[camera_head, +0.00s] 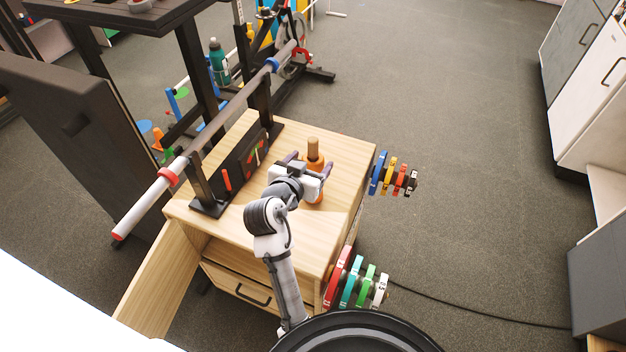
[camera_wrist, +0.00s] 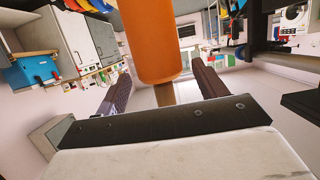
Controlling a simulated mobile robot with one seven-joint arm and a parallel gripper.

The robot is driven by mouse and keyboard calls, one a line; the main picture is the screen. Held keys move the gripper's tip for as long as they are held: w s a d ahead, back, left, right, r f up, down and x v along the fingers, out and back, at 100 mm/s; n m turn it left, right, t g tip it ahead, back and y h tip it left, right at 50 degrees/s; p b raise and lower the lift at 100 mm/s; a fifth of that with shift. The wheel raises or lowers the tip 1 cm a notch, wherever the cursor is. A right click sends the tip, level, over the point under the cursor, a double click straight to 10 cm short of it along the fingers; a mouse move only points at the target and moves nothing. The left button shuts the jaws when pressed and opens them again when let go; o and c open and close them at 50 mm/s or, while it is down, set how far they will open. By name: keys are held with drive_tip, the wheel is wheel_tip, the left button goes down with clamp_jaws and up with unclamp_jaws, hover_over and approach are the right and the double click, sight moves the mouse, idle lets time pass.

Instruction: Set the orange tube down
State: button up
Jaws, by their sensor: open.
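The orange tube (camera_head: 314,166) stands roughly upright on the wooden cabinet top (camera_head: 350,160), with a tan end pointing up. Part of its body is hidden behind my gripper. My gripper (camera_head: 311,163) is open, with its dark fingers on either side of the tube. In the wrist view, the orange tube (camera_wrist: 150,38) and its tan end lie between the spread fingers of my gripper (camera_wrist: 160,72). Gaps show on both sides, so the fingers look apart from it there. Whether the tube's base rests flat is hidden.
A barbell (camera_head: 233,110) on black uprights runs along the cabinet's left side, close to my gripper. Coloured weight plates hang on pegs at the right (camera_head: 387,172) and front right (camera_head: 350,283). The cabinet top right of the tube is clear. A cabinet door (camera_head: 160,280) hangs open.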

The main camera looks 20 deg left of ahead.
drive_tip(key=shift+x, duration=1.25)
clamp_jaws()
